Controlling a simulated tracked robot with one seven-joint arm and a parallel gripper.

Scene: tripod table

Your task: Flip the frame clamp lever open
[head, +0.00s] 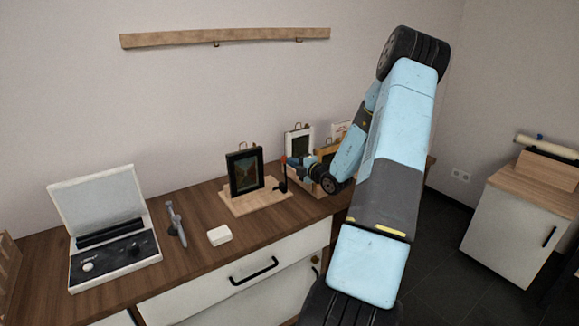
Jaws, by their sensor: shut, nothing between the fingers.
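A dark picture frame (245,171) stands upright on a light wooden base (246,205) on the brown counter. A dark clamp lever (282,182) stands at the right side of the frame, with a small red tip at its top. My gripper (295,162) is just right of the lever's upper part, coming in from the right. Its fingers look dark and small, and it is shut with nothing held. I cannot tell whether it touches the lever. My wrist and arm hide part of the counter behind and to the right.
Other framed pictures (298,142) stand behind my gripper, partly hidden. A white block (219,235), a grey hand tool (176,225) and an open case (102,199) lie to the left. Counter between block and base is clear. A wooden rail (225,36) is on the wall.

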